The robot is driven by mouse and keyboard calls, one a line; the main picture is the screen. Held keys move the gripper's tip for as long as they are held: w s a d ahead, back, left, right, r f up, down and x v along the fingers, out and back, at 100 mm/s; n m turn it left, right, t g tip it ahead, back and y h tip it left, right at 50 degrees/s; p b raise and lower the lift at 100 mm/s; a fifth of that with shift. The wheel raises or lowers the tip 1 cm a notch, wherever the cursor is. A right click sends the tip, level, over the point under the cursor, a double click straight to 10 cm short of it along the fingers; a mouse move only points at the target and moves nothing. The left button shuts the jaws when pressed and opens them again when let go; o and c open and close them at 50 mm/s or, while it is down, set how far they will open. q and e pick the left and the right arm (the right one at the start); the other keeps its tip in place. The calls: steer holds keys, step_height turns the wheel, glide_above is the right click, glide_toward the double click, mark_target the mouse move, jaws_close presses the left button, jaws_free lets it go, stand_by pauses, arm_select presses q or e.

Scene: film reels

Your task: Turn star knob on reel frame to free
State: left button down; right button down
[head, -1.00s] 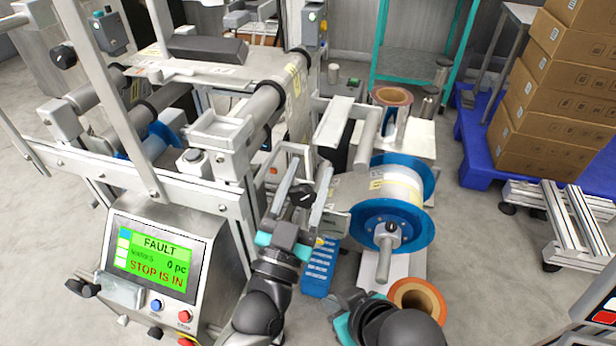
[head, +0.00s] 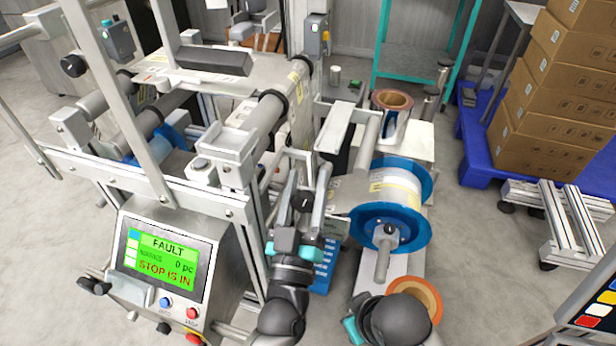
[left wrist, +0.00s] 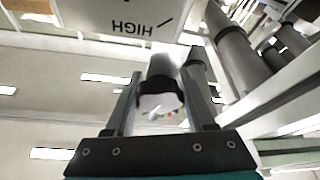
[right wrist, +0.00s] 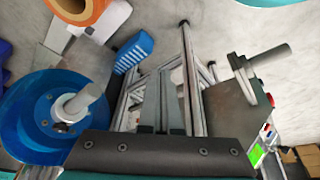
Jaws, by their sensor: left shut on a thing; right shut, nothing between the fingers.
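The star knob (head: 304,201) is a small black knob on the reel frame, left of the blue-flanged reel (head: 388,218) in the head view. My left gripper (head: 300,215) is at the knob, its fingers pointing up and away from me. In the left wrist view the knob (left wrist: 163,85) sits between the two fingers, with a pale end face showing. The left gripper is shut on it. The knob's exact turn angle cannot be told. My right gripper is shut and empty; its fingers (right wrist: 162,85) show in the right wrist view, below the blue step.
A control box (head: 168,258) reading FAULT, STOP IS IN stands at the left. A plate marked HIGH (left wrist: 118,18) is upside down above the knob.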

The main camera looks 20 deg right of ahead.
arm_select(q)
steer(key=shift+a+n+y+p, duration=0.1)
steer(key=shift+n+y+p, duration=0.55)
steer(key=shift+n, duration=0.85)
arm_select(e)
steer(key=shift+s+f, duration=0.15)
steer(key=shift+f, duration=0.65)
steer(key=shift+s+f, duration=0.1)
steer(key=shift+f, duration=0.65)
steer(key=shift+g, duration=0.3)
arm_select(q)
steer(key=shift+c, duration=1.2)
jaws_free()
steer(key=shift+f, duration=0.15)
arm_select(e)
steer(key=shift+s, duration=0.1)
